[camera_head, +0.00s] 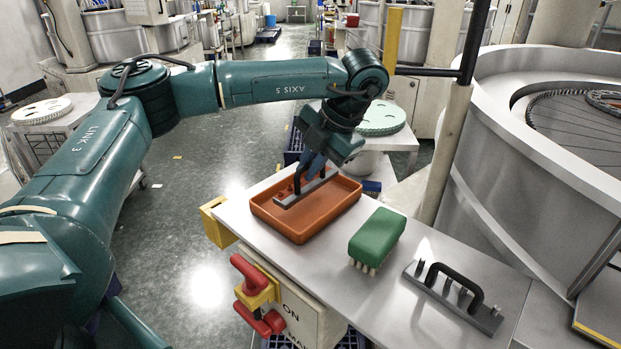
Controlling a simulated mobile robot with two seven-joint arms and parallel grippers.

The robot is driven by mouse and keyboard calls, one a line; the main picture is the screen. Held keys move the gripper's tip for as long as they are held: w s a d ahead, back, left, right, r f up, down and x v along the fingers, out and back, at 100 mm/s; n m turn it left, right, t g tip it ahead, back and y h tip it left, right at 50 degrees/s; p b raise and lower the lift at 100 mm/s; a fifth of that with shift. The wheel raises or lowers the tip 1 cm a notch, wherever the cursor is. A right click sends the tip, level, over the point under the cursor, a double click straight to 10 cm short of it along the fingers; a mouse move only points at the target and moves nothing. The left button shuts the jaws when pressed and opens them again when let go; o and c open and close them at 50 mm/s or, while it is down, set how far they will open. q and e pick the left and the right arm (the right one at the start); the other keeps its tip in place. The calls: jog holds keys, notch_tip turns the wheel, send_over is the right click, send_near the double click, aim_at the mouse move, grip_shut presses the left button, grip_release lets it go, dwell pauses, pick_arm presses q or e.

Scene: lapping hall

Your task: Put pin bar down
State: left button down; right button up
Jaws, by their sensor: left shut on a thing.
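My left gripper (311,165) reaches in from the left and points down over the orange tray (259,212). It is shut on the dark handle of a grey pin bar (291,198). A second pin bar (453,296), grey with a black arched handle and several short pins, lies on the metal table at the right front. My right gripper is not in view.
A green brush (377,238) with pale bristles sits between the tray and the second pin bar on the metal table (340,278). A red and yellow fixture (258,292) sticks out at the table's left side. A large round machine (530,160) stands at the right.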

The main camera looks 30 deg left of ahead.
aim_at(307, 184)
pick_arm(q)
notch_tip(307, 184, down, 3)
jog(key=shift+f+p, duration=0.2)
jog(key=shift+p, duration=0.2)
jog(key=c, duration=1.5)
grip_release()
jog(key=shift+r, duration=0.1)
jog(key=b+v, duration=0.1)
jog(key=v, duration=1)
jog(key=shift+d+r, duration=0.25)
jog(key=shift+r, duration=0.1)
